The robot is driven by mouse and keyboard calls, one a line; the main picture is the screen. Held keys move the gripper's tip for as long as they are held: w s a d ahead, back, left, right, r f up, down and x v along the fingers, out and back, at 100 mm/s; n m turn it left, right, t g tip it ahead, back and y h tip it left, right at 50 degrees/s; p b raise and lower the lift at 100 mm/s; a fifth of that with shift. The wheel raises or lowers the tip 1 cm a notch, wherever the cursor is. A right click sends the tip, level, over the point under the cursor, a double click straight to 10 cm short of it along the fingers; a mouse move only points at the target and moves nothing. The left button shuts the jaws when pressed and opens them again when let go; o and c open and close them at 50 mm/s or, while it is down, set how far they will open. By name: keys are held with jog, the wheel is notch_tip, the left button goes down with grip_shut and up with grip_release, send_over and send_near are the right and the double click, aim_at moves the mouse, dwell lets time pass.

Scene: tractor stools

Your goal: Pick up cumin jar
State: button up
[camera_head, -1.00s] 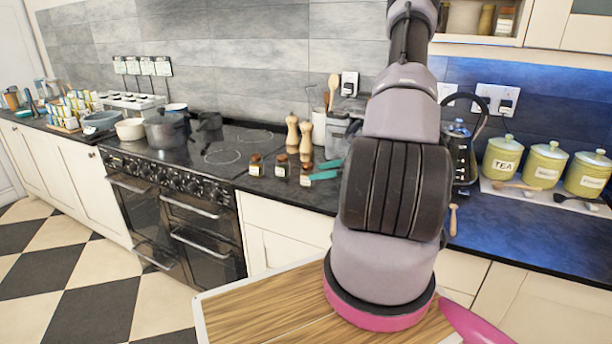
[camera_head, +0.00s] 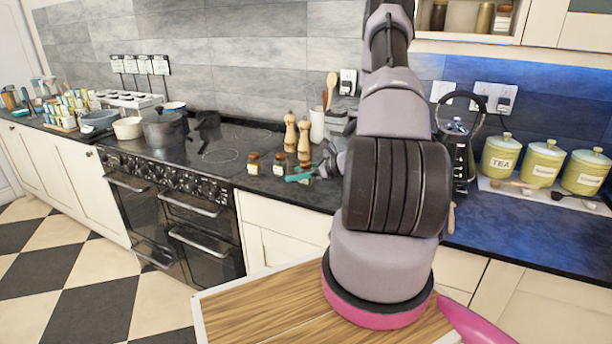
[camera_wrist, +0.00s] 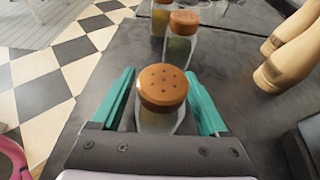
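Three small spice jars with brown lids stand on the dark worktop right of the hob; their labels are too small to read, so I cannot tell which holds cumin. In the wrist view the nearest jar (camera_wrist: 162,90) stands upright between the teal fingers of my gripper (camera_wrist: 161,78). My gripper is open, with a finger on each side and visible gaps to the glass. The second jar (camera_wrist: 182,38) and third jar (camera_wrist: 160,16) stand just beyond. In the head view my gripper (camera_head: 299,176) is at the rightmost jar (camera_head: 305,168), partly hiding it.
Two wooden mills (camera_head: 290,134) stand close behind the jars and show at the right in the wrist view (camera_wrist: 290,62). The black hob (camera_head: 225,145) lies to the left. A kettle (camera_head: 458,150) and green canisters (camera_head: 501,157) stand to the right.

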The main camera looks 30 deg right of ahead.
grip_shut()
